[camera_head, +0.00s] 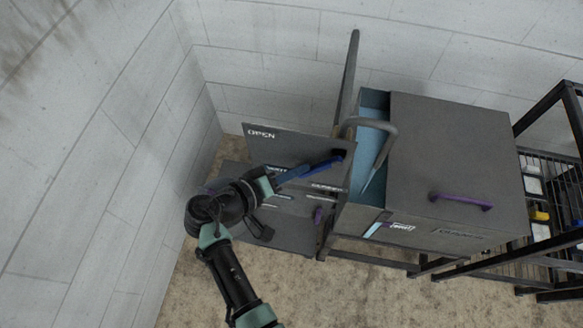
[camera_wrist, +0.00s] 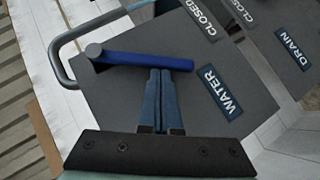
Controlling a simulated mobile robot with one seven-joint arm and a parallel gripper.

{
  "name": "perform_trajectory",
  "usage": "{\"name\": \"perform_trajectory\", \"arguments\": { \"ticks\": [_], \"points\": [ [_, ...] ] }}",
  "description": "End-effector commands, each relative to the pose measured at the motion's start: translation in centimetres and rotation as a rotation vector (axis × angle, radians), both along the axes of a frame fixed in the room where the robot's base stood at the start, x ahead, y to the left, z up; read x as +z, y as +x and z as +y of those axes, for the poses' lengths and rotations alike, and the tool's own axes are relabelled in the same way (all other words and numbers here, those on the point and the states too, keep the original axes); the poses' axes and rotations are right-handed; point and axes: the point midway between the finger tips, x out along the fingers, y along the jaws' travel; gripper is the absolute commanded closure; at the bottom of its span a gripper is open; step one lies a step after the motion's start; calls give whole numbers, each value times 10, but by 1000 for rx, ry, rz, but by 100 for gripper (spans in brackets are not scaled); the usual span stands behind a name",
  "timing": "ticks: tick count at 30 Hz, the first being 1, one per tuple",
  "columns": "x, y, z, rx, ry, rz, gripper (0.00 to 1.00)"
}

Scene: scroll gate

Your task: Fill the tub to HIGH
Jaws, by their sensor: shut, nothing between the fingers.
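The dark tub (camera_head: 455,150) stands right of centre in the head view, with a blue inside (camera_head: 372,102) showing at its left. A bent grey spout (camera_head: 378,124) curves over that opening. The blue water lever (camera_head: 328,163) sits on a dark panel (camera_head: 290,145) marked OPEN. In the wrist view the lever (camera_wrist: 145,60) runs sideways from a round grey pivot, with a WATER label (camera_wrist: 220,92) beside it. My gripper (camera_wrist: 158,72) is shut and empty, its tips at or just beside the lever; I cannot tell whether they touch.
Another purple lever (camera_head: 318,216) is on the lower panel. The wrist view shows a DRAIN label (camera_wrist: 293,48) and a CLOSED label (camera_wrist: 202,18). A black rack (camera_head: 550,190) stands at the right; walls close in behind.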

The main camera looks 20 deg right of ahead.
Motion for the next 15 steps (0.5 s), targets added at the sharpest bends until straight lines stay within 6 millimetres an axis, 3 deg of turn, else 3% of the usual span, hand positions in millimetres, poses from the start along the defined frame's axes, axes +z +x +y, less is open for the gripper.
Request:
{"name": "perform_trajectory", "arguments": {
  "ticks": [1,15],
  "points": [
    [-14,-1,-2,0,-39,27,100],
    [-35,-17,-24,-2,-372,254,100]
  ]
}}
